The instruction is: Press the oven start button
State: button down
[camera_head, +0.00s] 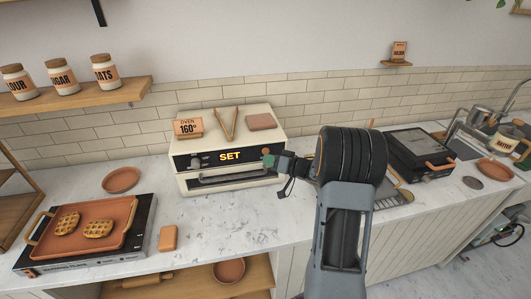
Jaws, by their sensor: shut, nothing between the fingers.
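The cream oven (232,187) stands on the marble counter against the tiled wall. Its dark front panel shows "SET" in yellow on the display (230,156). A round knob (196,163) is on the left of the panel. A small reddish round part (267,151), which may be the start button, shows at the panel's right end, beside my gripper. My gripper (272,162) is shut and empty, reaching in from the right at the oven's right front. I cannot tell whether its tip touches the panel. My arm hides the counter right of the oven.
Tongs (228,124), a sign reading "OVEN 160" (187,127) and a pinkish block (262,121) lie on the oven. A tray (50,243) with waffles sits on a hob at left. A dark grill (418,150) stands right of my arm. Counter before the oven is clear.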

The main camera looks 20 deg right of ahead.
jog(key=shift+w+d+p, duration=0.15)
jog(key=shift+w+p, duration=0.3)
jog(key=shift+w, duration=0.3)
dwell(0.9)
jog(key=shift+s, duration=0.1)
dwell(0.3)
jog(key=shift+s, duration=0.65)
jog(key=shift+s+p, duration=0.1)
jog(key=shift+p, duration=0.2)
jog(key=shift+s+a+p, duration=0.2)
jog(key=shift+s, duration=0.6)
jog(key=shift+s+a+p, duration=0.15)
jog(key=shift+s+a, duration=0.1)
jog(key=shift+s, duration=0.5)
jog(key=shift+s+a+p, duration=0.2)
jog(key=shift+s, duration=0.6)
